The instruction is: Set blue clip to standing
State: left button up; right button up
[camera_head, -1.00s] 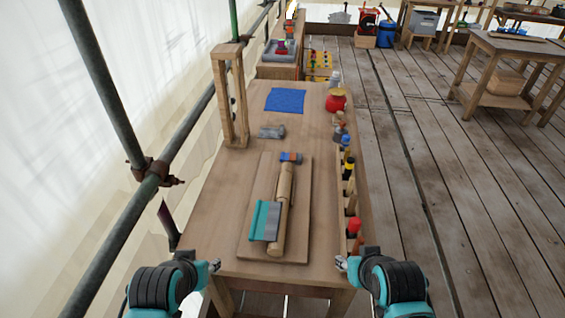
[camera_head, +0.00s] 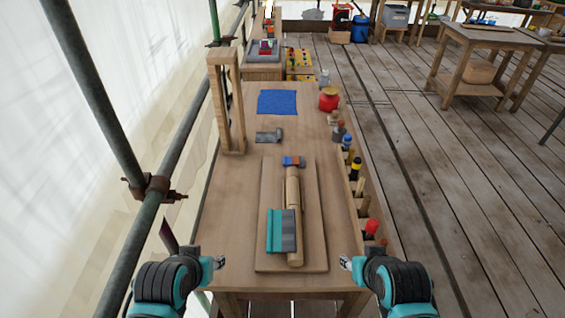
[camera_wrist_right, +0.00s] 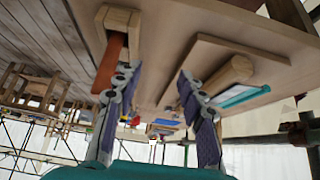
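A small blue and orange piece (camera_head: 293,161), which may be the blue clip, sits at the far end of a wooden spindle (camera_head: 294,186) lying on a flat board. A teal and grey piece (camera_head: 283,230) lies across the spindle's near part. My left gripper (camera_head: 220,262) is at the table's near left, apart from the board. I cannot see whether its fingers are apart. My right gripper (camera_head: 346,262) is at the near right. The right wrist view shows its fingers (camera_wrist_right: 154,75) spread and empty, with the spindle beyond them.
A wooden frame (camera_head: 226,105) stands at the left table edge. A grey tool (camera_head: 269,136) and a blue cloth (camera_head: 277,102) lie beyond the board. Several tools and bottles, including a red pot (camera_head: 328,99), line the right edge. Scaffold poles (camera_head: 180,155) run along the left.

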jog(key=shift+o, duration=1.3)
jog(key=shift+w+r, duration=0.1)
jog(key=shift+r, duration=0.05)
jog(key=w+a+r+g+p, duration=0.1)
jog(key=w+a+r, duration=0.1)
jog(key=w+r, duration=0.65)
jog(key=g+h+p, duration=0.2)
jog(key=h, duration=0.1)
send_over(287, 160)
jog(key=s+a, duration=0.2)
jog(key=s, duration=0.2)
notch_tip(287, 160, down, 8)
jog(key=shift+n, duration=0.3)
jog(key=b+x, duration=0.1)
jog(key=x, duration=0.4)
jog(key=b+x, duration=0.1)
jog(key=x, duration=0.2)
jog(key=shift+w+a+b, duration=0.15)
jog(key=shift+a+b, duration=0.15)
jog(key=shift+b, duration=0.05)
